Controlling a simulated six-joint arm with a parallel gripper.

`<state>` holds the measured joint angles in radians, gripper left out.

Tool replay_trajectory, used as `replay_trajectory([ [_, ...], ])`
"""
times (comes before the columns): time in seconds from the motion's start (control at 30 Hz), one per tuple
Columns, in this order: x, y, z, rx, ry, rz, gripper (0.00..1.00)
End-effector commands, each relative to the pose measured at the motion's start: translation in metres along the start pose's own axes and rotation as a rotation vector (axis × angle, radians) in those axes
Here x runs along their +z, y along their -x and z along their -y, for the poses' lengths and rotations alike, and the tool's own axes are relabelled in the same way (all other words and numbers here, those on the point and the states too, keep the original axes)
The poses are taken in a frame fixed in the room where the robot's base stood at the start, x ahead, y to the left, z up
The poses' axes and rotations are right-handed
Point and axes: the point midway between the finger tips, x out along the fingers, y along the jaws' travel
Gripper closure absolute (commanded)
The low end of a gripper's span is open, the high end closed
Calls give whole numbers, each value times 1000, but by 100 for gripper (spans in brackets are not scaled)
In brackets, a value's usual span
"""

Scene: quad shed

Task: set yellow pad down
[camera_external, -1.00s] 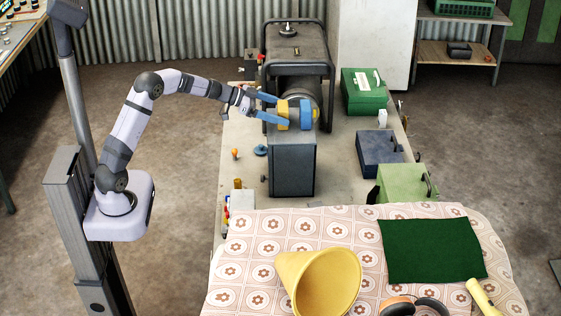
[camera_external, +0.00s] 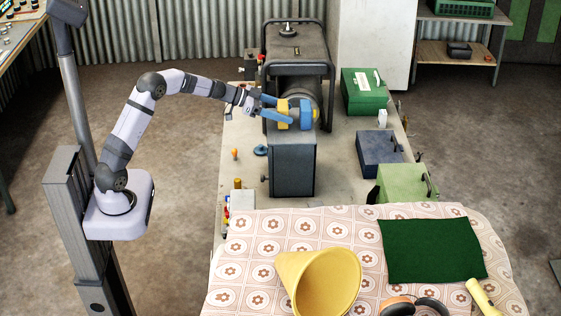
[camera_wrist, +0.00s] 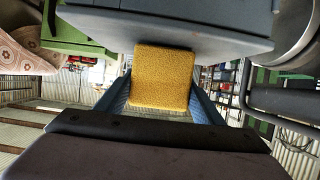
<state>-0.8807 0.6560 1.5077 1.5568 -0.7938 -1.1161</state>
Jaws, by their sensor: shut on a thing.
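The yellow pad (camera_external: 283,112) is between the blue fingers of my gripper (camera_external: 277,110), which is shut on it. It is above the grey box (camera_external: 292,168), by the end of the dark generator. In the wrist view the pad (camera_wrist: 162,78) is a square, rough-textured yellow face between the two blue fingers (camera_wrist: 160,100), against a smooth grey-blue surface. I cannot tell whether the pad touches the box. A blue piece (camera_external: 306,114) with a yellow edge is just right of the pad in the external view.
The framed generator (camera_external: 296,48) stands close behind my gripper. A green case (camera_external: 363,90), a blue-grey box (camera_external: 379,152) and a light green box (camera_external: 405,183) line the bench's right side. A yellow cone (camera_external: 318,283) lies on the patterned cloth in front.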

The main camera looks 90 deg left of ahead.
Motion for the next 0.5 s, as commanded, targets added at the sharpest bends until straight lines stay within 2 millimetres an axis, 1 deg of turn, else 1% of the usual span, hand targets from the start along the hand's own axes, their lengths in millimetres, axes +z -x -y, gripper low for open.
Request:
replay_trajectory([
  [0.17,-21,8,0,-2,-4,-4,62],
  [0.4,-59,24,0,-2,-5,-4,62],
  [0.5,-72,30,0,-2,-4,-3,62],
])
